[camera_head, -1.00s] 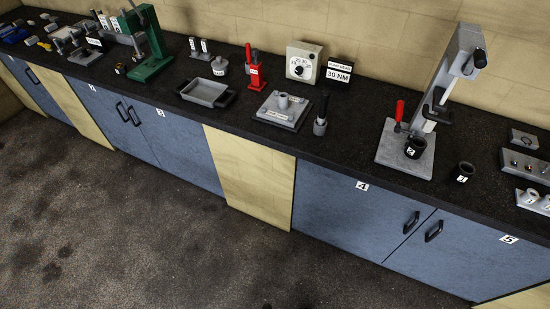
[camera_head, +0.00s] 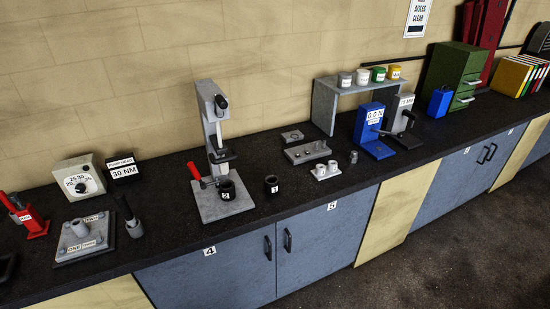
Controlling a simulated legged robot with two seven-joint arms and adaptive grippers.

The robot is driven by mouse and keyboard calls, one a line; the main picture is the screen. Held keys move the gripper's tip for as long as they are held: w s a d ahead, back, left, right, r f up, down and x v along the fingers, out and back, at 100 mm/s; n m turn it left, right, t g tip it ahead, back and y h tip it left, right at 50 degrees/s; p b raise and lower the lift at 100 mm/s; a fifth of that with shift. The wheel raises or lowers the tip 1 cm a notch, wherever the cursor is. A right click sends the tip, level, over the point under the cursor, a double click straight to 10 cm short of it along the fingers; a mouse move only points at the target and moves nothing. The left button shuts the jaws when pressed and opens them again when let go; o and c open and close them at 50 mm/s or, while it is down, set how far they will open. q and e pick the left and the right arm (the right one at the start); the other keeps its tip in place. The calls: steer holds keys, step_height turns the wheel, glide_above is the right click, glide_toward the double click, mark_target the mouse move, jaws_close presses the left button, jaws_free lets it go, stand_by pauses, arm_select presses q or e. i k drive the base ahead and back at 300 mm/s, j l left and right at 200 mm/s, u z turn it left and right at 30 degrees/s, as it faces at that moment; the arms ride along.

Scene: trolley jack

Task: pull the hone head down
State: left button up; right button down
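The honing stand (camera_head: 212,130) is a grey upright column on a flat grey base plate, standing on the black counter above the cabinet marked 4. A dark head or clamp part (camera_head: 222,155) sits partway up the column. A lever with a red grip (camera_head: 194,170) sticks out low on its left side. A black cylinder marked 2 (camera_head: 228,190) stands on the base plate, below the head. A second black cylinder marked 1 (camera_head: 271,184) stands on the counter just right of the plate. Neither of my grippers is in view.
Left of the stand are a dial box (camera_head: 79,178), a 30 NM sign (camera_head: 123,168), a grey plate with a post (camera_head: 82,236) and a red tool (camera_head: 32,220). Right are a grey hole block (camera_head: 309,152), a shelf with pots (camera_head: 365,85) and a blue press (camera_head: 372,130). Floor is clear.

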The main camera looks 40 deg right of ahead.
mark_target(221, 149)
steer(key=z, duration=0.8)
steer(key=i+l+u, duration=0.2)
steer(key=i+l, duration=0.15)
